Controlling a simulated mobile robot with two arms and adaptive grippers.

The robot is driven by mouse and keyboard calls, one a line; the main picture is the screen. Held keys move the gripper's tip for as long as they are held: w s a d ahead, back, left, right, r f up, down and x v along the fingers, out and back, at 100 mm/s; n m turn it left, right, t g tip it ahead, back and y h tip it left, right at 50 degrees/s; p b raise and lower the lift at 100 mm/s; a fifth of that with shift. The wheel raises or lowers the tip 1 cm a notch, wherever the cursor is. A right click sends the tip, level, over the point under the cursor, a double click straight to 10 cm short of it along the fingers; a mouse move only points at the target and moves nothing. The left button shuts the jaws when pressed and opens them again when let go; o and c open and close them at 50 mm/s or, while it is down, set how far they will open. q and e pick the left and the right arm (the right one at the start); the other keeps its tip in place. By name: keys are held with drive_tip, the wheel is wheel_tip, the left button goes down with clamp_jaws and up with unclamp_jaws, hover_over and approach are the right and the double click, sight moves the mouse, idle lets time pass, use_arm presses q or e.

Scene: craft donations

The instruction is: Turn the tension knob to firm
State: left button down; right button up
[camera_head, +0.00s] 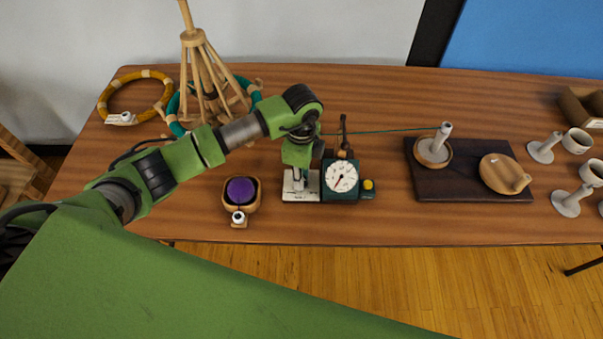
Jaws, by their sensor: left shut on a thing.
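A small dark green device (328,192) stands near the front edge of the wooden table. My right gripper is not in view.
A yellow-topped knob (368,184) sits right of the dial. A bowl with a purple ball (240,190) is left of the device. A wooden yarn stand (205,75) and hoops (136,98) are behind. A dark board (455,190) with wooden pieces lies right; bare table separates it.

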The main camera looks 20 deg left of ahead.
use_arm(q)
drive_tip(key=shift+n, duration=0.4)
drive_tip(key=c, duration=1.8)
unclamp_jaws()
wheel_tip(320, 180, up, 12)
drive_tip(key=shift+r, duration=0.1)
